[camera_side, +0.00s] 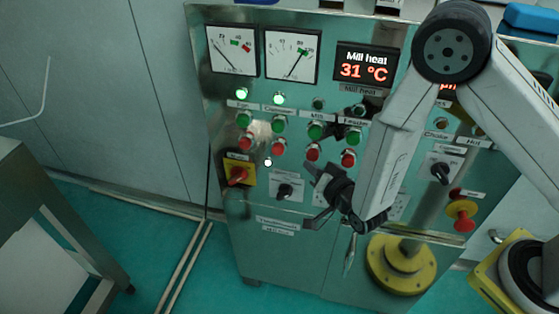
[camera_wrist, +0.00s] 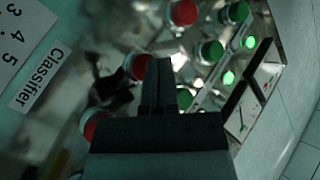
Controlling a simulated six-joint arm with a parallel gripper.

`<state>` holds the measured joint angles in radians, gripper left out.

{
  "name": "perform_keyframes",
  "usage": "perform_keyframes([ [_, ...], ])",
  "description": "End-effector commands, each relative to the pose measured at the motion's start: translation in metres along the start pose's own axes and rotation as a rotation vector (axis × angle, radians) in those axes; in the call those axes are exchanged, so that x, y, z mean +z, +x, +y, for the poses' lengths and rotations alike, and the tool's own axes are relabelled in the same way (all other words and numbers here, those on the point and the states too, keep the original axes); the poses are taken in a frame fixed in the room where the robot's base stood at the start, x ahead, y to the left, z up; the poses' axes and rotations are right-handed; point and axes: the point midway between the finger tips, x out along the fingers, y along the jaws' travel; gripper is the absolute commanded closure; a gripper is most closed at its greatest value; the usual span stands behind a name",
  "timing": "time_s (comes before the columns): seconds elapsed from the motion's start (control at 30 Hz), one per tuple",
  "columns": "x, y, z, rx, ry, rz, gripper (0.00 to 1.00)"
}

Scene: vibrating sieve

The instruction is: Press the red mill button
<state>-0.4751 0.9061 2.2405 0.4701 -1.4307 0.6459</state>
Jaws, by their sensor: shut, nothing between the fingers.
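The red mill button (camera_side: 312,152) is in the lower row of the panel in the side view, below the green mill button (camera_side: 315,130). My gripper (camera_side: 316,172) is shut and empty, its tips just below that button in the picture. In the wrist view, the closed fingers (camera_wrist: 164,65) point at the panel. The red mill button (camera_wrist: 137,66) appears just left of their tips, partly covered by them. I cannot tell whether the fingers touch it.
Neighbouring red buttons are the conveyor's (camera_side: 279,147) and the feeder's (camera_side: 348,158). Black knobs (camera_side: 286,190) and a red switch on yellow (camera_side: 238,174) lie lower on the panel. A red emergency stop (camera_side: 463,222) is at the right.

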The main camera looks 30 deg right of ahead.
Motion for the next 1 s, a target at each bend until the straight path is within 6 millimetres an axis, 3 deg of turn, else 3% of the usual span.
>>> perform_keyframes([
  [0.37, 0.003, -0.003, -0.003, -0.001, 0.000, -0.001, 1.00],
  [1.0, 0.024, -0.033, -0.024, -0.001, 0.000, -0.001, 1.00],
])
